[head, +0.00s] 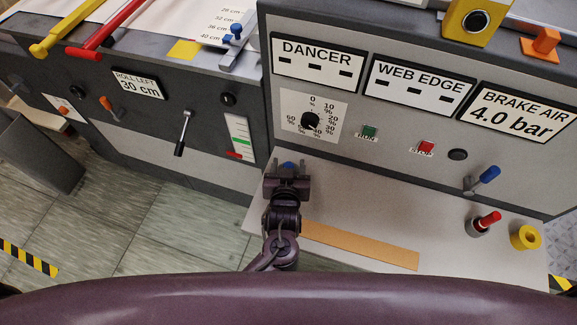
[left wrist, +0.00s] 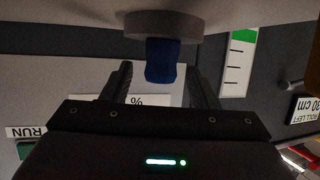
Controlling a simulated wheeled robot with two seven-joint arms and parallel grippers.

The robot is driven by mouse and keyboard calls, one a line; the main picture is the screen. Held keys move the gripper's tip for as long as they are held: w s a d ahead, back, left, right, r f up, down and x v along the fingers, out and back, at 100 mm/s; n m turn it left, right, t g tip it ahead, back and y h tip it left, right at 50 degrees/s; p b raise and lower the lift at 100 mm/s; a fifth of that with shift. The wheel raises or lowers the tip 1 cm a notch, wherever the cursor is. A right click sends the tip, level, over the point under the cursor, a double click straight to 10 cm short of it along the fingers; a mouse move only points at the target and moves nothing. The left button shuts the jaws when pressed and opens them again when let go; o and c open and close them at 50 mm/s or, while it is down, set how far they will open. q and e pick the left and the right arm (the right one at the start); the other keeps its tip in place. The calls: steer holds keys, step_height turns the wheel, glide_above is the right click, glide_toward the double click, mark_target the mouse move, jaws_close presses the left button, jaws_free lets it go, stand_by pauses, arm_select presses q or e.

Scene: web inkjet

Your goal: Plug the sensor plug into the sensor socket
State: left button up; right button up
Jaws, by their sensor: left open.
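My left gripper (head: 287,169) is over the left end of the grey shelf, its fingers open around a blue piece (head: 288,164). In the left wrist view the blue piece (left wrist: 162,61) stands out from a round grey base (left wrist: 165,24), between the spread fingers; contact cannot be told. It may be the sensor plug, but no label shows. A round black fitting (head: 457,154) on the panel, right of the STOP button, may be the sensor socket; it is also unlabelled. My right gripper is not in view.
The shelf (head: 342,196) holds an orange strip (head: 360,245), a red-topped grey cup (head: 483,224) and a yellow ring (head: 525,237). A blue-handled lever (head: 484,178) juts from the panel, which also has a dial (head: 310,121). The shelf's middle is mostly clear.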

arm_select(q)
steer(key=shift+w+f, duration=0.15)
steer(key=shift+w, duration=0.15)
steer(key=c, duration=1)
steer(key=shift+c, duration=0.2)
step_height(320, 180, up, 18)
steer(key=p, duration=1.7)
steer(key=b, duration=1.1)
glide_above(289, 166)
step_height(289, 166, down, 10)
steer(key=shift+w+f, duration=0.1)
steer(key=shift+p, duration=0.4)
